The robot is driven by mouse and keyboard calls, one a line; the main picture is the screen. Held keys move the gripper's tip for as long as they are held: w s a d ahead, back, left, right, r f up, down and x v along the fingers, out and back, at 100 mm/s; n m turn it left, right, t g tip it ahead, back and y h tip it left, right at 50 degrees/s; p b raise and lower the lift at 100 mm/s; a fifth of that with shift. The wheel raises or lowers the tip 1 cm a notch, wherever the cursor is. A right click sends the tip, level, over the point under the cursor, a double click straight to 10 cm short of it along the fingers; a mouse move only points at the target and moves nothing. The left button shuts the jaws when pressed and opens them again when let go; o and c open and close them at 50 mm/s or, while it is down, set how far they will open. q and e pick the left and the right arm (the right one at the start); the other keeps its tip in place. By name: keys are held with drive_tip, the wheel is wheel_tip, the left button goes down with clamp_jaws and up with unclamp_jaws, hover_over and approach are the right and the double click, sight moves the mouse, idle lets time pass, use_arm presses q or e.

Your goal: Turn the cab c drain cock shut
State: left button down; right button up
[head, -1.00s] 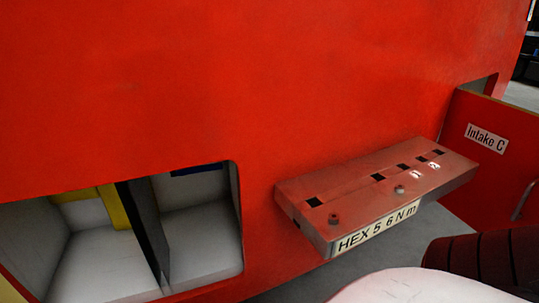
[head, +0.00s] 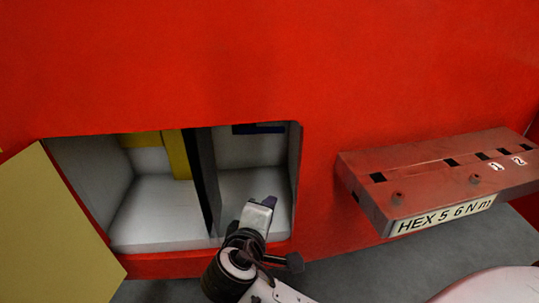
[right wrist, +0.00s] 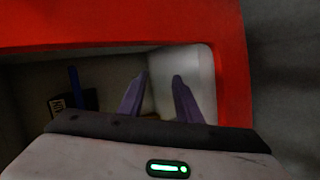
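My right gripper (head: 268,202) is in front of the right half of a recessed opening (head: 300,190) in the red nosecone. In the right wrist view its two purple fingers (right wrist: 154,98) are apart with nothing between them, pointing into the recess. An upright blue bar (right wrist: 76,88) shows left of the fingers, by a small labelled block (right wrist: 58,105). It may be the drain cock handle, but I cannot tell. In the head view a dark blue piece (head: 258,128) sits at the top of the right compartment. No cab C label is legible at the recess. My left gripper is out of view.
A dark divider (head: 203,185) splits the recess; a yellow strip (head: 180,152) stands in its left part. A pale yellow panel (head: 55,230) hangs open at the left. A red shelf marked HEX 5 6 N m (head: 440,172) juts out at the right.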

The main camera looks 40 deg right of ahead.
sight(272, 131)
drive_tip(key=w+r+t+h, duration=0.2)
drive_tip(key=w+r+h, duration=0.25)
drive_tip(key=r, duration=0.85)
drive_tip(key=shift+h, duration=0.35)
drive_tip(key=x, duration=0.9)
drive_tip(key=shift+w+d+f+b, duration=0.15)
drive_tip(key=shift+w+d+b, duration=0.15)
drive_tip(key=shift+b, duration=0.1)
clamp_jaws()
